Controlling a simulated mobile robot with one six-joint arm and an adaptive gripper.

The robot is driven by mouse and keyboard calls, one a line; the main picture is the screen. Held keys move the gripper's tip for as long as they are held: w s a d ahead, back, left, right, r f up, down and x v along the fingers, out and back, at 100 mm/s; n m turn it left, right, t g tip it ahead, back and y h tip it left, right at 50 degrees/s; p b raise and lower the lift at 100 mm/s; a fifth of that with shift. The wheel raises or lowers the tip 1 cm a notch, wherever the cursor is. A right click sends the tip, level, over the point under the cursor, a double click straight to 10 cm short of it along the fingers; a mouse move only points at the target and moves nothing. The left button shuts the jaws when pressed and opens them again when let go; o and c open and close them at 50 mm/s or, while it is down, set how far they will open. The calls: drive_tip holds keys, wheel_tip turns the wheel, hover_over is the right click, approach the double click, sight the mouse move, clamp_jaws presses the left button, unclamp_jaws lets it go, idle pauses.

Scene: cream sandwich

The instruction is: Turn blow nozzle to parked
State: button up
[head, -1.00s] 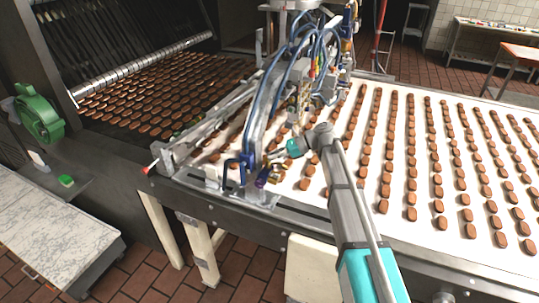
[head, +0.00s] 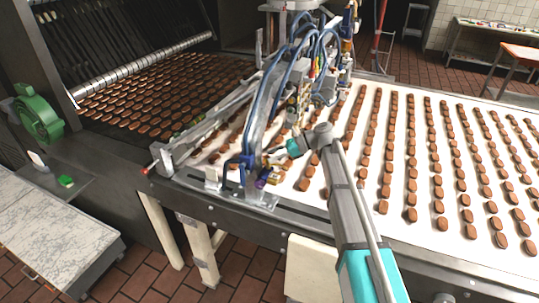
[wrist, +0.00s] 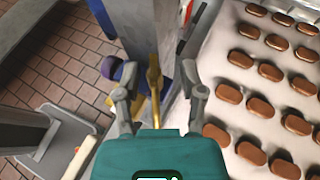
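The blow nozzle seems to be the brass-coloured piece (wrist: 155,82) in the wrist view, but I cannot tell for certain. The purple knob also shows in the head view (head: 262,182), low on the metal upright. My gripper (wrist: 153,88) is open, one finger on each side of the brass piece, with gaps visible on both sides. In the head view my gripper (head: 272,155) reaches in from the right, and its fingertips are partly lost against the machine parts.
A white belt (head: 340,205) carries rows of brown biscuits right of and under my arm. Blue hoses (head: 262,100) and the metal depositor frame stand close to my gripper. A dark rail edges the belt. Tiled floor (head: 130,262) lies in front.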

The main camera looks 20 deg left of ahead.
drive_tip(key=shift+s, duration=0.1)
drive_tip(key=shift+c, duration=0.5)
drive_tip(key=shift+d+r, duration=0.1)
drive_tip(key=shift+d, duration=0.05)
drive_tip(key=shift+c, duration=0.2)
drive_tip(key=p+v, duration=0.5)
drive_tip(key=v, duration=0.8)
drive_tip(key=shift+d, duration=0.25)
drive_tip(key=b+x, duration=0.5)
drive_tip(key=x, duration=0.8)
drive_tip(key=shift+s+a, duration=0.2)
drive_tip(key=shift+a, duration=0.1)
clamp_jaws()
